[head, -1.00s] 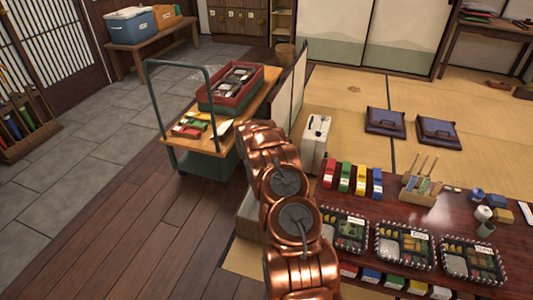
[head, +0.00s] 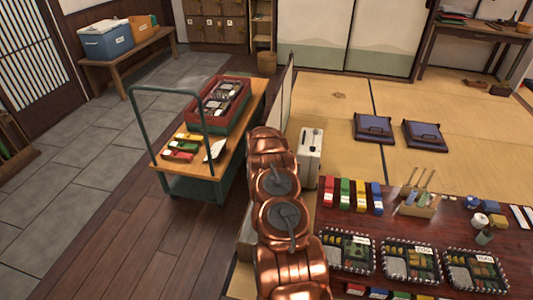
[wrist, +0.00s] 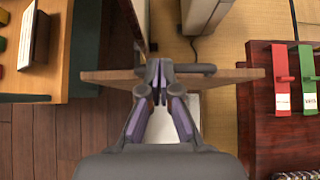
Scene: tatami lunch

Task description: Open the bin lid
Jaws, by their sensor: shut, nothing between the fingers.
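In the wrist view a brown wooden board (wrist: 235,76) with a dark bar-shaped handle (wrist: 200,68) spans the middle; it looks like the bin lid. My gripper (wrist: 160,70) is shut and empty, its fingertips at the board by the left part of the handle. I cannot tell whether they touch it. A pale surface (wrist: 186,122) below the board, partly hidden by my fingers, may be part of the bin. In the head view a beige box side (head: 244,238), likely the bin, shows left of my arm, which hides most of it and my gripper.
A green trolley (head: 185,188) with a red crate (head: 205,118) stands left. A low lacquered table (head: 340,222) with bento boxes stands close on the right. A white appliance (head: 311,155) and a thin partition (head: 286,98) lie beyond. Wooden floor at front left is clear.

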